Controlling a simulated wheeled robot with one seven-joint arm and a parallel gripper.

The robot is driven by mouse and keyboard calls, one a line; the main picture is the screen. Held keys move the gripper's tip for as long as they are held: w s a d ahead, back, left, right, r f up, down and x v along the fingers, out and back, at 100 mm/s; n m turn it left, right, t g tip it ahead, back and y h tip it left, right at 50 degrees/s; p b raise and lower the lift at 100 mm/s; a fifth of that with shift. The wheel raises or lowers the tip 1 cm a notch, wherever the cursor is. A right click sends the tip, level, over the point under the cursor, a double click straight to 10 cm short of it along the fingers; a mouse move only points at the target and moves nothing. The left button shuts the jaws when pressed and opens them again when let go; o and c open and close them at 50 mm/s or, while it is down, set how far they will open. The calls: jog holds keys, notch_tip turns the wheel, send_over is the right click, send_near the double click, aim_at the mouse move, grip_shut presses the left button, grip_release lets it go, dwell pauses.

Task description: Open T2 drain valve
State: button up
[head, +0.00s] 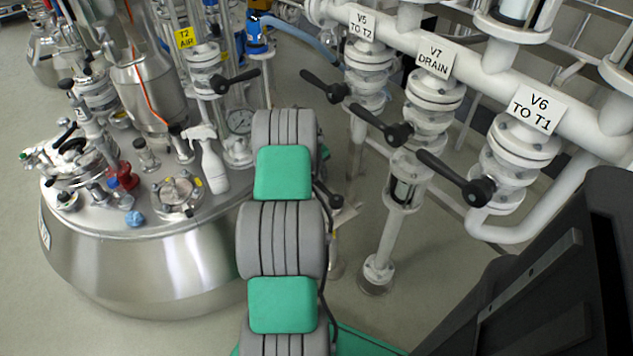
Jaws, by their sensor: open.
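No label reading T2 drain can be made out. A steel vessel (150,265) with a crowded lid stands at left, and a yellow T2 AIR label (185,38) hangs above a valve with a black handle (236,81). A V7 DRAIN label (435,60) sits on the white pipe, above a valve with a black lever (383,124). A small dark handle with a pale tag (345,215) shows just right of my arm, partly hidden; I cannot tell what it belongs to. My grey and green arm fills the middle. My gripper is not visible.
V5 TO T2 (362,24) and V6 TO T1 (537,108) labels mark neighbouring valves, whose black levers stick out leftward. A spray bottle (207,160) stands on the vessel lid. The V7 pipe's foot (377,275) stands on the floor. Floor between vessel and pipes is partly open.

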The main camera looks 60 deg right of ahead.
jog(key=shift+f, duration=0.15)
grip_shut()
dwell(0.4)
dwell(1.0)
